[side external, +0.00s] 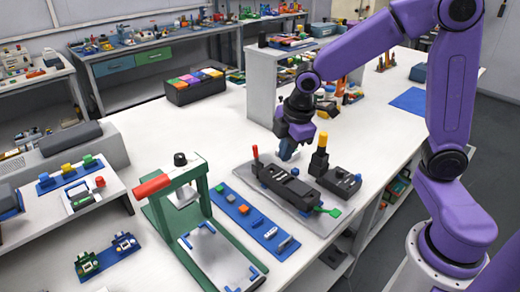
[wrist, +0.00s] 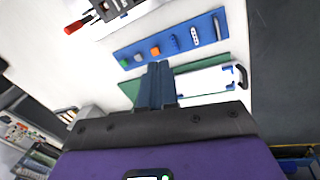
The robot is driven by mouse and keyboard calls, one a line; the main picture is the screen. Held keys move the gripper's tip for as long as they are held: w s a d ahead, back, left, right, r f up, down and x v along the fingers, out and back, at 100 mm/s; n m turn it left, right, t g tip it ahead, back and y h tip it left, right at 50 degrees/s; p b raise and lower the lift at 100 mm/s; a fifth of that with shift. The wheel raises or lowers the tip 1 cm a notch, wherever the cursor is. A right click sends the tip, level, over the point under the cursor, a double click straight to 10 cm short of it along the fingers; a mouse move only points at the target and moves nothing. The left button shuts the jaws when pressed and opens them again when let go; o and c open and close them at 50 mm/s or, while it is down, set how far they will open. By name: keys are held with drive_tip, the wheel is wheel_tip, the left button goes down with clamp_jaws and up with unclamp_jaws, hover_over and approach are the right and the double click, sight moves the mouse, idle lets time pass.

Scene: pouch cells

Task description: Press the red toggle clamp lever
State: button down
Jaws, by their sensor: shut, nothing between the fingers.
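A black clamp fixture (side external: 290,188) lies on a grey plate, with a green-tipped handle at its near right end. A red-tipped lever (side external: 255,153) stands upright at its far left end. In the wrist view a red lever tip (wrist: 74,27) shows at the upper left, on a dark rod. My gripper (side external: 288,152) is above the table, right of the red lever and apart from it, pointing down. In the wrist view my gripper (wrist: 158,68) has its fingers together, with nothing between them.
A green press frame (side external: 203,200) with a thick red handle (side external: 152,186) stands left of the fixture. A blue strip (side external: 245,213) with small parts lies between them. A black block with a yellow-topped post (side external: 320,150) stands right of the fixture. The table behind is mostly clear.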

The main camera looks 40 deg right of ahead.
drive_tip(key=w+d+f, duration=0.1)
drive_tip(key=w+d, duration=0.2)
drive_tip(key=w, duration=0.2)
drive_tip(key=w+d+f+n+t, duration=0.1)
drive_tip(key=w+d+f, duration=0.1)
drive_tip(key=w+d, duration=0.2)
drive_tip(key=w, duration=0.2)
drive_tip(key=shift+w+h, duration=0.3)
drive_tip(key=shift+h, duration=0.1)
approach(256, 156)
drive_tip(key=s+f, duration=0.2)
drive_tip(key=f, duration=0.1)
drive_tip(key=s+f, duration=0.1)
drive_tip(key=f, duration=0.1)
drive_tip(key=shift+a, duration=0.1)
drive_tip(key=shift+w+d+f, duration=0.1)
drive_tip(key=shift+w+d, duration=0.1)
drive_tip(key=shift+w, duration=0.8)
drive_tip(key=shift+w+d+f, duration=0.1)
drive_tip(key=shift+w+d, duration=0.1)
drive_tip(key=shift+w, duration=0.75)
